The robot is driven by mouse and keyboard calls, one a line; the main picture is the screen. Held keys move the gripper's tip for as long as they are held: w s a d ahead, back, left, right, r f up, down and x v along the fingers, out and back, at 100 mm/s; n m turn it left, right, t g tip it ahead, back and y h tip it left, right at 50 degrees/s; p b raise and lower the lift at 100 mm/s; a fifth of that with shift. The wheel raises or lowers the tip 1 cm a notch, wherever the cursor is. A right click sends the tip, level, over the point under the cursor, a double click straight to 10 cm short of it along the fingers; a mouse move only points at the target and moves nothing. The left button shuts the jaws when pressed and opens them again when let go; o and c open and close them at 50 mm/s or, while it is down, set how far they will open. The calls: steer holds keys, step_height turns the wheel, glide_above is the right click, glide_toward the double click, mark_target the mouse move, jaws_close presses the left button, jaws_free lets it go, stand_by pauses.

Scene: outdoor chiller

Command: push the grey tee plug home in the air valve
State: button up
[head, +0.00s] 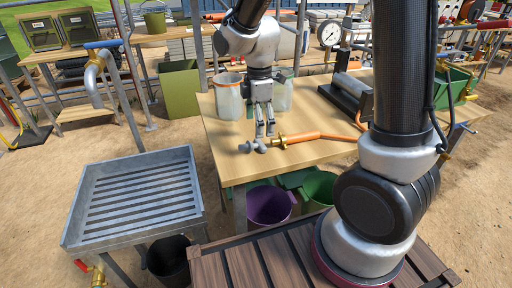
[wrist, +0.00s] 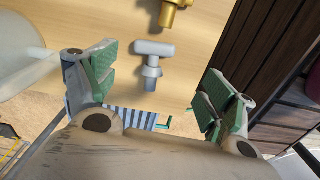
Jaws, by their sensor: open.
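The grey tee plug (head: 253,146) is by the near edge of the wooden table. In the wrist view the plug (wrist: 153,50) shows a grey crossbar and a short stem with a bluish tip pointing toward my gripper. The brass air valve (head: 281,141), on an orange hose, is just right of the plug in the head view. In the wrist view the brass valve (wrist: 172,14) is partly cut off, with a gap between it and the plug. My gripper (head: 265,134) is open, its fingers pointing down over the table edge. In the wrist view my gripper (wrist: 158,88) has the plug ahead, between its spread fingers, ungripped.
Two translucent containers stand beside my wrist, the left one (head: 229,104) with an orange rim. A metal roller device (head: 347,92) is further right on the table (head: 225,155). A grey slatted tray (head: 140,200) stands left; purple (head: 270,205) and green buckets sit below.

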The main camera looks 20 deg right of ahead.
mark_target(258, 143)
steer(key=shift+w+a+f+n, duration=0.1)
steer(key=shift+w+f+n, duration=0.1)
steer(key=shift+n, duration=0.6)
steer(key=f, duration=0.7)
steer(key=shift+w+f, duration=0.2)
steer(key=c, duration=1.1)
